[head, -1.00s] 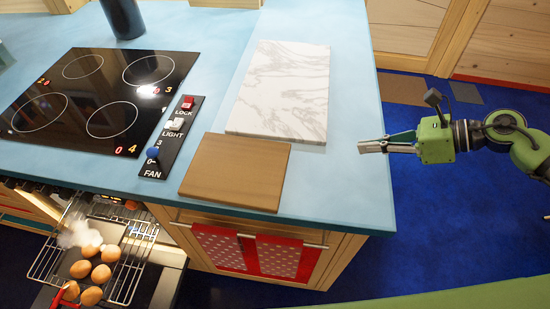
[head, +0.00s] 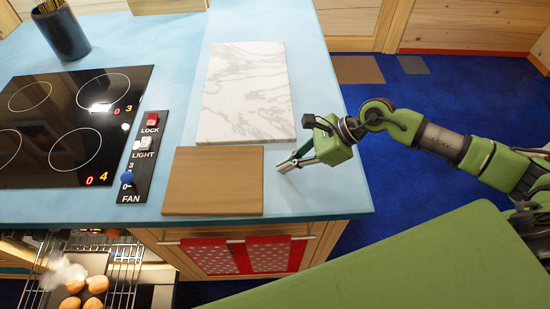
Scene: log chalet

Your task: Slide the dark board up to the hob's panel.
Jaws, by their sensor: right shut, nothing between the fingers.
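The dark board, a brown wooden rectangle (head: 213,182), lies flat near the front edge of the blue counter. The hob's black panel (head: 136,172) is left of it, with a red LOCK switch, a white LIGHT switch and a blue FAN knob. A narrow strip of blue counter shows between panel and board. My right gripper (head: 283,167) is shut and empty, a little to the right of the board's right edge, apart from it in the picture. My left gripper is not in view.
A white marble slab (head: 245,92) lies behind the board. The black hob (head: 70,125) is left of the panel. A dark cup (head: 61,34) stands at the back left. An open oven rack (head: 122,275) with round brown food and red cloths (head: 245,256) are below the counter front.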

